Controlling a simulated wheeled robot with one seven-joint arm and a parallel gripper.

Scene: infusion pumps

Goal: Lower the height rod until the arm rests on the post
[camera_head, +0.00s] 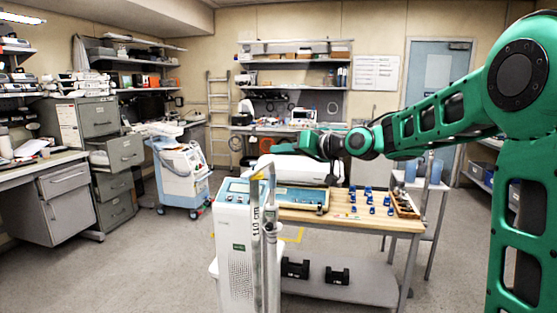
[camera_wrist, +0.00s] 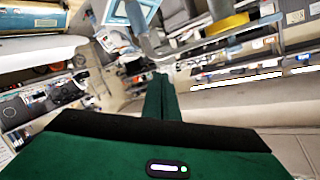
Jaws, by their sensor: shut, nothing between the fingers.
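The height rod (camera_head: 271,222) stands upright in the front centre of the head view, with a "110 cm" mark on the post beside it. A short arm with a yellow part (camera_head: 262,173) is at its top. I cannot tell whether this arm touches the post. My gripper (camera_head: 276,149) is above and slightly right of the rod's top, apart from it in the picture. In the wrist view my gripper (camera_wrist: 158,82) is shut and empty. A grey bar with a yellow piece (camera_wrist: 228,24) shows beyond the fingers to the right, seemingly the rod's arm.
A white cabinet-like unit (camera_head: 235,250) stands directly behind and left of the rod. A white wheeled machine (camera_head: 182,175) stands left. Floor at front left is clear.

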